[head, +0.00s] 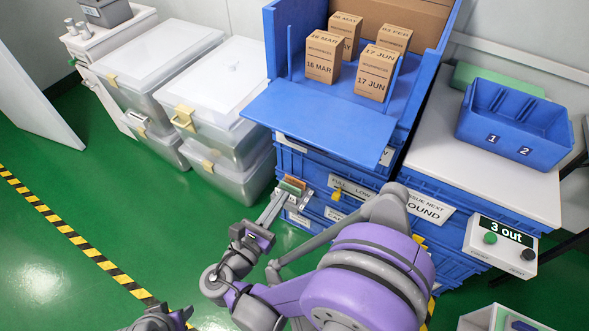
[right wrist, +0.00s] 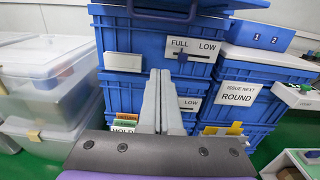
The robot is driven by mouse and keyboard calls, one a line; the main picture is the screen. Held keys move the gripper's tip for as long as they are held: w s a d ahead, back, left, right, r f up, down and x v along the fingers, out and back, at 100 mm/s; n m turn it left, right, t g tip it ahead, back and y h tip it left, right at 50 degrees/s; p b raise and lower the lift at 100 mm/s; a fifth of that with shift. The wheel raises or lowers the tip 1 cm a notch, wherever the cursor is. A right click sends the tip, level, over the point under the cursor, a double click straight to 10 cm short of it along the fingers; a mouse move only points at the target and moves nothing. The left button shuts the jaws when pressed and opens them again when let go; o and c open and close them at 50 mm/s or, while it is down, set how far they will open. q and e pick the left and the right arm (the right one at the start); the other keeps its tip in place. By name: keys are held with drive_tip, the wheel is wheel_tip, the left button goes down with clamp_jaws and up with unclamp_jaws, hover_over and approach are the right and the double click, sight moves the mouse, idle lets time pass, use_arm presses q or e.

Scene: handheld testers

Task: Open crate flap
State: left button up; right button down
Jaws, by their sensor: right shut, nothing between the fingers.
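The top blue crate (head: 440,62) holds several brown dated boxes, including 16 MAR (head: 322,66) and 17 JUN (head: 373,82). Its blue front flap (head: 308,118) is folded down, sticking out forward roughly level, with the crate front open. My right gripper (head: 281,197) is shut and empty, below and in front of the flap, near the card holder on a lower crate. Its closed fingers also show in the right wrist view (right wrist: 160,76), pointing at the stacked crates. Part of my left gripper (head: 158,318) shows at the bottom edge; its fingers cannot be made out.
Lower blue crates (right wrist: 130,38) carry FULL/LOW labels (right wrist: 194,47) and coloured cards (head: 292,186). Clear lidded bins (head: 215,95) stand left. Green floor is free at left.

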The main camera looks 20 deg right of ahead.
drive_tip(key=w+d+r, duration=0.4)
drive_tip(key=w+d, duration=0.3)
drive_tip(key=d, duration=0.1)
idle(0.5)
